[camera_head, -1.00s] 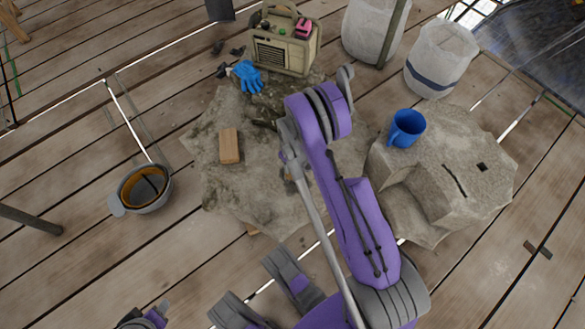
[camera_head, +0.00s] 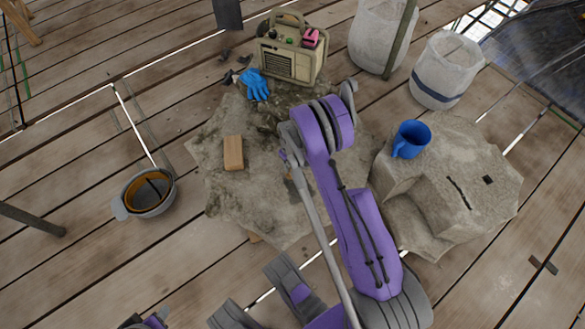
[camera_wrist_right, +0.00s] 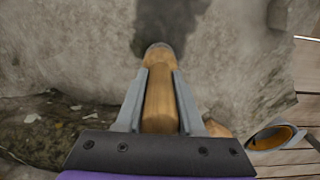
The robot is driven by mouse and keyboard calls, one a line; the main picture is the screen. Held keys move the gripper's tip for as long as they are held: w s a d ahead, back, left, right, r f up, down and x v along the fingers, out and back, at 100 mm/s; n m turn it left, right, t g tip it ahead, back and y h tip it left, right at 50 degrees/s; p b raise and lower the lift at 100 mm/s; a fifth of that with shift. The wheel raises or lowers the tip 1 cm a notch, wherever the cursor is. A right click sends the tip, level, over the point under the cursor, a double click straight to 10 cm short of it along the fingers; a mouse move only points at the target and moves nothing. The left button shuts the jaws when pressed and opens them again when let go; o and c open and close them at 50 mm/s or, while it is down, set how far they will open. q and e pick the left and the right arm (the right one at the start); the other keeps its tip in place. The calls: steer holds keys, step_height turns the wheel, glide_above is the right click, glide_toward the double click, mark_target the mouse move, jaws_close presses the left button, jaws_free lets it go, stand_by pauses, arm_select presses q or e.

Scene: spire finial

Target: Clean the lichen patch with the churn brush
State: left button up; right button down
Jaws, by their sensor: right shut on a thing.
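My right gripper (camera_wrist_right: 160,95) is shut on the wooden handle of the churn brush (camera_wrist_right: 160,105) in the right wrist view. The handle points away from me, over pale stone. A dark area lies past its far end; I cannot tell bristles from shadow there. A dark, greenish-brown lichen patch (camera_wrist_right: 50,125) with pale flecks shows at the lower left of that view. In the head view dark growth (camera_head: 285,98) covers the back of the flat stone. There my purple right arm reaches over the stone and hides its gripper. My left gripper does not show clearly.
The flat stone (camera_head: 225,185) carries a wooden block (camera_head: 233,153) and a blue glove (camera_head: 255,85). A beige machine (camera_head: 291,58) stands behind. A blue mug (camera_head: 412,138) sits on the carved stone (camera_head: 455,185) at right. A grey bowl-like container (camera_head: 148,193) is at left; white sacks (camera_head: 445,72) stand behind.

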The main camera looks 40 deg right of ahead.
steer(key=shift+w+d, duration=0.1)
steer(key=shift+w, duration=0.15)
steer(key=shift+s+d, duration=0.2)
steer(key=shift+d, duration=0.25)
steer(key=shift+s+d, duration=0.2)
steer(key=shift+d, duration=0.25)
steer(key=shift+s+a, duration=0.3)
steer(key=shift+s, duration=0.45)
steer(key=shift+s+a, duration=0.25)
steer(key=shift+s, duration=0.45)
steer(key=shift+s, duration=0.1)
steer(key=shift+s+a, duration=0.35)
steer(key=shift+s, duration=0.55)
steer(key=shift+s+a, duration=0.35)
steer(key=shift+s, duration=0.6)
steer(key=shift+s+a, duration=0.35)
steer(key=shift+s, duration=0.55)
steer(key=shift+s, duration=0.1)
steer(key=s, duration=0.1)
steer(key=s+a, duration=0.1)
steer(key=shift+s+f, duration=0.1)
steer(key=shift+s, duration=0.2)
